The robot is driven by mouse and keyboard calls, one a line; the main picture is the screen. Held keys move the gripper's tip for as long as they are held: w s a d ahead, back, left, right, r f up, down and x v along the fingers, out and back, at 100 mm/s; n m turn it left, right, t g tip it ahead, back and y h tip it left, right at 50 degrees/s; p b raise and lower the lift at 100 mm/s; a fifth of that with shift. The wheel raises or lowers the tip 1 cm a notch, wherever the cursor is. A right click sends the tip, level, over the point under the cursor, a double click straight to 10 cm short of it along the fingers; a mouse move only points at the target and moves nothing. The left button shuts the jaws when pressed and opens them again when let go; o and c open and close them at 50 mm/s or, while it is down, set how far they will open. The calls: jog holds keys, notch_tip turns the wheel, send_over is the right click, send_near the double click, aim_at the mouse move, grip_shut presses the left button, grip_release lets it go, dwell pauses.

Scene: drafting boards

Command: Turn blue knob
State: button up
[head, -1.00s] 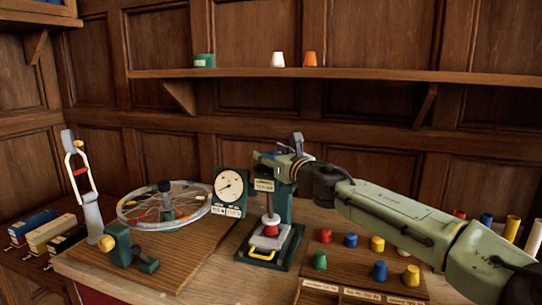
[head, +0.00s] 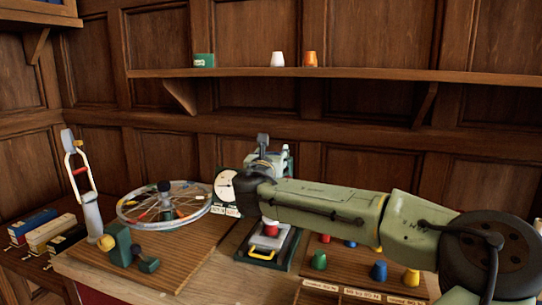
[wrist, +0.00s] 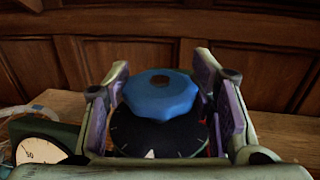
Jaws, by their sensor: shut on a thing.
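The blue knob (wrist: 160,98) has a scalloped edge and a dark centre. In the wrist view it sits above a black dial (wrist: 150,138) with pale tick marks. My gripper (wrist: 162,74) has one finger on each side of the knob and is shut on it. I cannot make out the knob clearly there.
A round white gauge (head: 226,187) stands beside the tester and also shows in the wrist view (wrist: 40,150). A spoked wheel (head: 135,208) lies to the left.

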jog(key=m+g+h, duration=0.1)
jog(key=m+h, duration=0.1)
jog(key=h, duration=0.2)
jog(key=m+g+h, duration=0.2)
jog(key=m+h, duration=0.1)
jog(key=h, duration=0.1)
jog(key=shift+a+f+m, duration=0.1)
jog(key=shift+a+m, duration=0.05)
jog(key=shift+m, duration=0.15)
jog(key=shift+m+g+h, duration=2.1)
jog(key=shift+g+h, duration=0.1)
jog(key=shift+g, duration=0.3)
jog(key=shift+d, duration=0.2)
jog(key=o, duration=1.2)
jog(key=shift+c, duration=0.2)
jog(key=shift+a, duration=0.1)
